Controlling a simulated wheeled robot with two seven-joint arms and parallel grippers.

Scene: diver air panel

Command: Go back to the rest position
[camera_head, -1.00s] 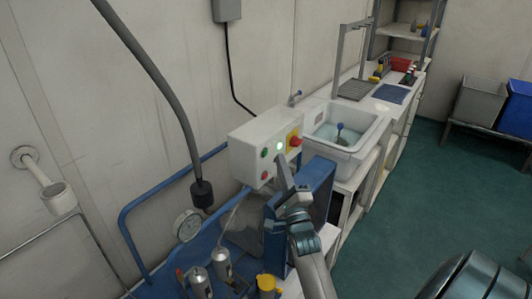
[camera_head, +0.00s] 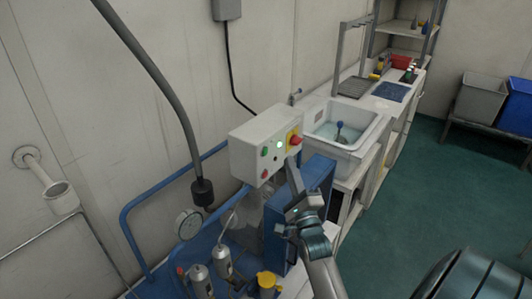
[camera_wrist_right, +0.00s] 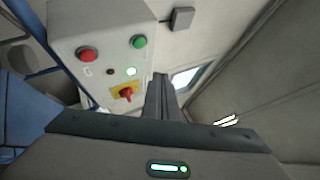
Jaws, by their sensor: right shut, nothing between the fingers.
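My right gripper (camera_head: 291,163) is shut and empty in the head view. Its fingers point up just in front of the lower right of the white control box (camera_head: 247,152), apart from it as far as I can tell. The box carries a green button, a red button, a lit white lamp and a red rotary switch on a yellow plate (camera_head: 293,139). In the right wrist view, the shut fingers (camera_wrist_right: 160,85) are beside the red switch (camera_wrist_right: 126,93) with a gap between. My left gripper is not in view.
A blue panel frame (camera_head: 274,228) with bottles and a gauge (camera_head: 187,224) stands below the box. A sink (camera_head: 343,137) with a blue-handled tool is behind it. A thick grey hose (camera_head: 158,82) hangs at left. Green floor (camera_head: 424,200) at right is clear.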

